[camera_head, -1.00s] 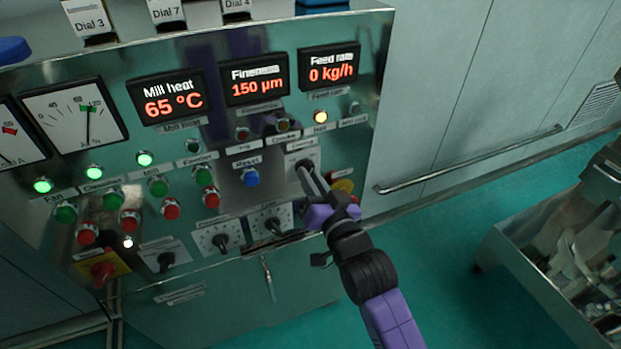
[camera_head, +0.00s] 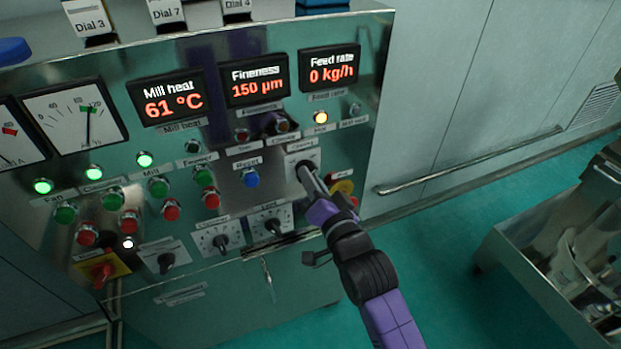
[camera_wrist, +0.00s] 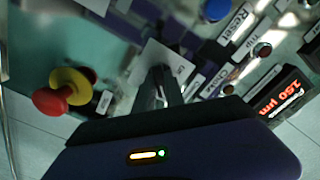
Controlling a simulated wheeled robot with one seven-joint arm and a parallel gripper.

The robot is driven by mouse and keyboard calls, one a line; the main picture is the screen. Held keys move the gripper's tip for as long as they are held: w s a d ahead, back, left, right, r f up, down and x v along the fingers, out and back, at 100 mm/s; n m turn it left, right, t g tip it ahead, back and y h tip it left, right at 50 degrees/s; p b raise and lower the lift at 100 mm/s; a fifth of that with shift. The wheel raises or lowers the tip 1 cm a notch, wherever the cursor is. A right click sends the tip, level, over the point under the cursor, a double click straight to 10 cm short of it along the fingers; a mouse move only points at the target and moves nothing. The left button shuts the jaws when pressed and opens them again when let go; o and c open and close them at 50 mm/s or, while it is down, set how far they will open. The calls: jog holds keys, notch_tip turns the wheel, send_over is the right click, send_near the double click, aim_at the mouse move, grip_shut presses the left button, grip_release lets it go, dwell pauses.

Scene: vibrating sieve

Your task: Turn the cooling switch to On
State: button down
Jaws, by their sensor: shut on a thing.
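The cooling switch is a dark rotary knob on a pale square plate (camera_head: 300,158), at the right of the steel control panel. Its plate also shows in the wrist view (camera_wrist: 158,60). My gripper (camera_head: 306,174) is at the knob, with its fingers closed around it. In the wrist view the fingertips (camera_wrist: 162,80) meet the plate, and they hide most of the knob. The label above the plate is too small to read surely, and I cannot read the knob's position.
A red and yellow emergency button (camera_wrist: 58,92) sits close beside the switch. A blue Reset button (camera_head: 250,178) is to the left, and two dial knobs (camera_head: 273,226) are below. The Mill heat display (camera_head: 168,98) reads 61 °C. A steel bin (camera_head: 530,270) stands at right.

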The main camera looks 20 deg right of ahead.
jog(key=shift+f, duration=0.1)
jog(key=c, duration=1.4)
grip_release()
jog(key=s, duration=0.8)
jog(key=shift+b, duration=0.45)
